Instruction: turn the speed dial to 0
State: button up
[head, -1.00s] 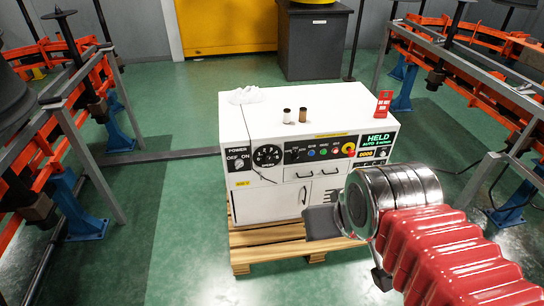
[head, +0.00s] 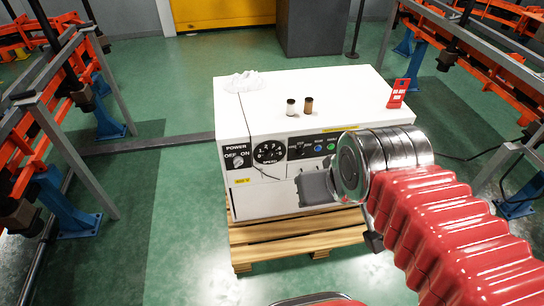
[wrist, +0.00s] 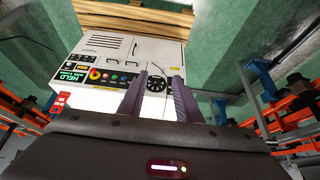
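The white control cabinet (head: 300,95) stands on a wooden pallet. The black round speed dial (head: 270,152) with white numerals is on its front panel, right of the POWER switch (head: 238,160); its setting is too small to read. In the wrist view the picture is upside down, and the dial (wrist: 157,83) appears between my two fingers. My gripper (wrist: 161,76) is open and empty, apart from the panel.
Two small spools (head: 299,106), a white crumpled cloth (head: 241,82) and a red sign (head: 398,93) are on the cabinet top. A green HELD display (wrist: 71,73) shows in the wrist view; my arm hides it in the head view. Orange-and-grey racks (head: 68,130) flank the green floor.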

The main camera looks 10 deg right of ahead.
jog(key=shift+w, duration=0.1)
jog(key=o, duration=0.4)
jog(key=shift+w, duration=0.55)
jog(key=shift+o, duration=0.4)
jog(key=w+f+t, duration=0.1)
jog(key=w+f, duration=0.1)
jog(key=w, duration=0.8)
jog(key=w+f+t, duration=0.2)
jog(key=w, duration=0.8)
jog(key=shift+w+a, duration=0.35)
jog(key=w+f+t, duration=0.3)
jog(key=w+f, duration=0.6)
jog(key=w, duration=0.4)
jog(key=w+f+t, duration=0.2)
jog(key=w+f, duration=0.1)
jog(key=f, duration=0.4)
jog(key=w+f+t, duration=0.1)
jog(key=w+f, duration=0.2)
jog(key=f, duration=0.4)
jog(key=s+f+t, duration=0.1)
jog(key=s+f, duration=0.2)
jog(key=f, duration=0.4)
jog(key=s+f+t, duration=0.2)
jog(key=s+f, duration=0.1)
jog(key=f, duration=0.5)
jog(key=shift+s+a, duration=0.15)
